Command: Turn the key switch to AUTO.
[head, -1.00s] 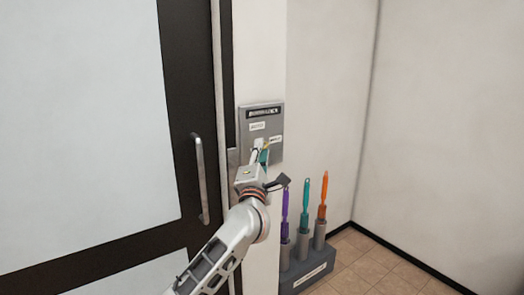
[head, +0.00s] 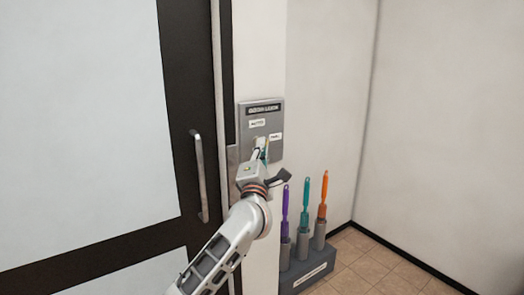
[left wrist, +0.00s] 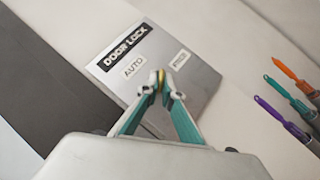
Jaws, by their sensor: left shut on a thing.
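The grey lock plate (head: 277,154), headed DOOR LOCK, is on the wall right of the door. It also shows in the left wrist view (left wrist: 205,82). Its AUTO label (left wrist: 134,67) is at upper left and a second, hard-to-read label (left wrist: 180,59) at right. My left gripper (head: 262,146) is at the plate, below the AUTO label. In the left wrist view its teal fingers (left wrist: 160,92) are shut on a yellow piece (left wrist: 153,91), seemingly the key switch's key. The fingers hide most of it, so its pointing direction is unclear.
A dark-framed door (head: 180,130) with a vertical handle (head: 200,178) stands left of the plate. A grey floor rack (head: 306,273) with purple, teal and orange handled tools stands at lower right. The wall and floor further right are clear.

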